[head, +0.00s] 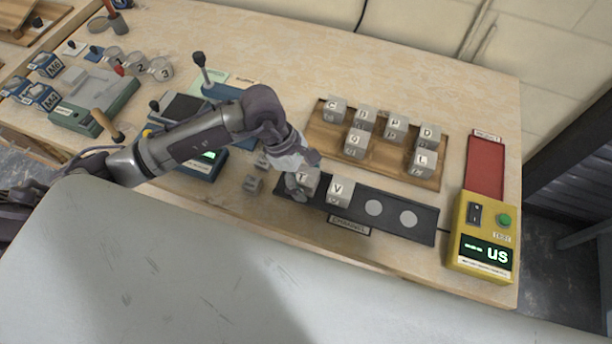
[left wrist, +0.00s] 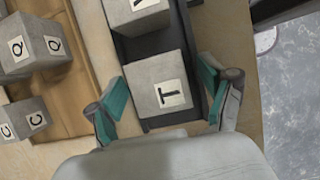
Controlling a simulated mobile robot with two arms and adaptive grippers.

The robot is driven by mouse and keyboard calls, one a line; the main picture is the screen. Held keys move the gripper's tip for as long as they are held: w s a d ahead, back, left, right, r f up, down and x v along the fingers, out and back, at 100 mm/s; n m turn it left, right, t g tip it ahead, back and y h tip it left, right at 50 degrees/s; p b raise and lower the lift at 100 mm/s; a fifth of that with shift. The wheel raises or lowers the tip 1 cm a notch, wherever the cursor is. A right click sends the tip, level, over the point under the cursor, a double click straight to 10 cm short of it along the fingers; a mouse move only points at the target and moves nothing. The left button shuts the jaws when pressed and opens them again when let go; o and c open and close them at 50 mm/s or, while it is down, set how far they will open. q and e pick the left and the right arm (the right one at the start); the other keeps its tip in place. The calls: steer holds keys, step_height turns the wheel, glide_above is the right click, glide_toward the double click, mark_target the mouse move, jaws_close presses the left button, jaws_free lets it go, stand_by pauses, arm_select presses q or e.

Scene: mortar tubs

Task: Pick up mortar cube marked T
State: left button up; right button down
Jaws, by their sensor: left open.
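The mortar cube marked T (head: 308,181) is a grey block with a white letter label. It sits at the left end of the black strip (head: 390,218), beside the cube marked V (head: 341,190). My left gripper (head: 297,184) is at the T cube and partly covers it in the head view. In the left wrist view the T cube (left wrist: 158,82) lies between and just ahead of the open teal-padded fingers of my left gripper (left wrist: 164,102). Clear space shows on the left finger's side; contact on the right side cannot be told. My right gripper is not in view.
A wooden tray (head: 322,133) with several lettered cubes stands behind the strip. A yellow box with a green display (head: 484,235) is at the right, near a red pad (head: 485,165).

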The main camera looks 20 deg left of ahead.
arm_select(q)
steer(key=c, duration=1.5)
steer(key=shift+o, duration=0.2)
steer(key=shift+r, duration=0.15)
